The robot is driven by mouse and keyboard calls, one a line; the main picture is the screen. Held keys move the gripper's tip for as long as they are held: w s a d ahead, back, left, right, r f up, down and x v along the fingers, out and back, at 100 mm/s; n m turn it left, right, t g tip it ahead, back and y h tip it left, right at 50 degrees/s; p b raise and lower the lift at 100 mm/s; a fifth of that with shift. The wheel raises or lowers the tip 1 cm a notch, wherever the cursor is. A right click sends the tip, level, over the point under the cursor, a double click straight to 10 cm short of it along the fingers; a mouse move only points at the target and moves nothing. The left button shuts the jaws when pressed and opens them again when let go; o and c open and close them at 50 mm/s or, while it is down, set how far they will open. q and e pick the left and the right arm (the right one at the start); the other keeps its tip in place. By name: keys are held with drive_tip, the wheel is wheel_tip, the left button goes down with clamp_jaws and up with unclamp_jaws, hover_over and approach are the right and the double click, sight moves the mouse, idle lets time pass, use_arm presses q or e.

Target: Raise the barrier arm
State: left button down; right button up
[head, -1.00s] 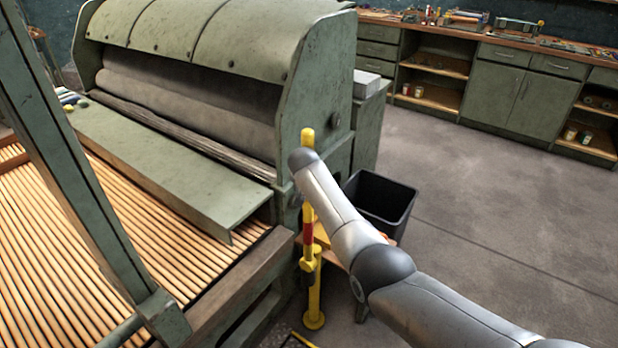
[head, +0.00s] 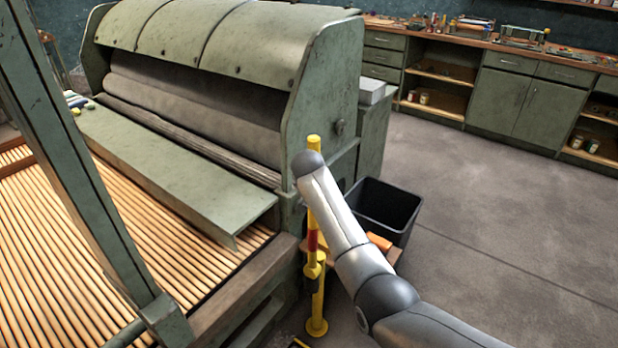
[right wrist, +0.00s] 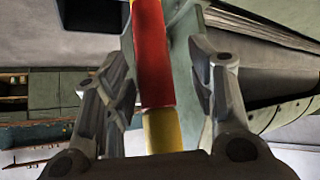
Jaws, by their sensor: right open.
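The barrier arm (head: 312,240), a yellow bar with a red band, stands about upright at the corner of the roller table in the head view. Its yellow top shows above my right arm, which covers part of it. A yellow post (head: 317,305) with a round foot stands below. In the right wrist view the bar (right wrist: 152,60) passes between the two fingers of my right gripper (right wrist: 165,75). The gripper is open, with a finger on each side and gaps beside the bar. My right gripper is hidden in the head view; my left gripper is not seen.
A large green roller machine (head: 335,75) stands behind the bar, with a slatted bed (head: 170,270) to the left. A black bin (head: 395,200) is just right of my arm. Open grey floor (head: 500,220) lies to the right. Green cabinets (head: 520,100) line the back.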

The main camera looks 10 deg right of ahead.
drive_tip(key=v, duration=0.8)
drive_tip(key=shift+a, duration=0.2)
drive_tip(key=s+f+n+g, duration=0.1)
drive_tip(key=s+f, duration=0.2)
drive_tip(key=f, duration=0.9)
drive_tip(key=s+f+n+g, duration=0.1)
drive_tip(key=s+f, duration=0.3)
drive_tip(key=f, duration=0.7)
drive_tip(key=s+d+f+n+g+y, duration=0.1)
drive_tip(key=s+f, duration=0.5)
drive_tip(key=f, duration=0.3)
drive_tip(key=s+d+f+n+g+y, duration=0.1)
drive_tip(key=s+f, duration=0.6)
drive_tip(key=f, duration=0.2)
drive_tip(key=s+d+f+g, duration=0.1)
drive_tip(key=s+f, duration=0.6)
drive_tip(key=s, duration=0.4)
drive_tip(key=s+d+f+g, duration=0.1)
drive_tip(key=s+f, duration=0.6)
drive_tip(key=s, duration=0.4)
drive_tip(key=s+d+f, duration=0.1)
drive_tip(key=s+f, duration=0.1)
drive_tip(key=s, duration=0.9)
drive_tip(key=s+d+f+n+g, duration=0.1)
drive_tip(key=s+d+f, duration=0.1)
drive_tip(key=s, duration=0.9)
drive_tip(key=shift+s+f, duration=0.35)
drive_tip(key=shift+f, duration=0.45)
drive_tip(key=shift+d, duration=0.1)
